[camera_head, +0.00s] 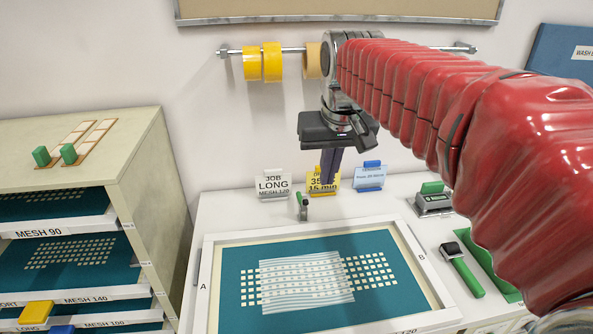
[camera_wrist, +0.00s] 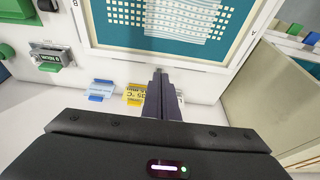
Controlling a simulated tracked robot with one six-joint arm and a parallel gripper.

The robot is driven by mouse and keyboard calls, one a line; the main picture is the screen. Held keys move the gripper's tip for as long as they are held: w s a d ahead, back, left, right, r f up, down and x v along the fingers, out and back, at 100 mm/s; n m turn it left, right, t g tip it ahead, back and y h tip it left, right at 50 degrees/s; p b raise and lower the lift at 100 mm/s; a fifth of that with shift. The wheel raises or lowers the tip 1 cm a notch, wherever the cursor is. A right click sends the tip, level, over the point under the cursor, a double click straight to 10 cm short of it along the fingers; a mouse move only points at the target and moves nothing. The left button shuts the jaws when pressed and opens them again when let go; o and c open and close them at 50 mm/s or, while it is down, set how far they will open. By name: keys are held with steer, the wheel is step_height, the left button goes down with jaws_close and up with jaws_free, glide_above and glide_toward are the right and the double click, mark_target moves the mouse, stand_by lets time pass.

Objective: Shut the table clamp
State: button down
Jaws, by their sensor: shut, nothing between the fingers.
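A small clamp (camera_head: 302,207) with a green handle and grey metal body stands at the back edge of the white screen frame (camera_head: 210,262). Its handle appears raised and tilted, but I cannot tell for sure whether the clamp is open. My gripper (camera_head: 329,181) points down above the back of the table, slightly right of the clamp and apart from it. Its dark fingers are together and empty. In the wrist view my gripper (camera_wrist: 160,73) covers the middle, and I cannot make out the clamp there.
Job, yellow and blue cards (camera_head: 370,176) stand behind the frame. A grey device with a green top (camera_head: 434,199) and a green-handled tool (camera_head: 465,270) are at the right. A mesh shelf (camera_head: 140,190) stands left. Tape rolls (camera_head: 262,62) hang on a wall rod.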

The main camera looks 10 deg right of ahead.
steer(key=w+f+g, duration=0.1)
steer(key=w+f, duration=0.2)
steer(key=w, duration=0.8)
steer(key=w+f+g, duration=0.1)
steer(key=w+f, duration=0.2)
steer(key=w, duration=0.8)
steer(key=shift+w+a+f, duration=0.25)
steer(key=shift+w+a, duration=0.05)
steer(key=shift+a, duration=0.1)
steer(key=shift+s+f, duration=0.45)
steer(key=shift+f, duration=1.45)
steer(key=shift+s+f, duration=0.45)
steer(key=shift+f, duration=1.4)
steer(key=shift+s+f, duration=0.45)
steer(key=shift+f, duration=1.45)
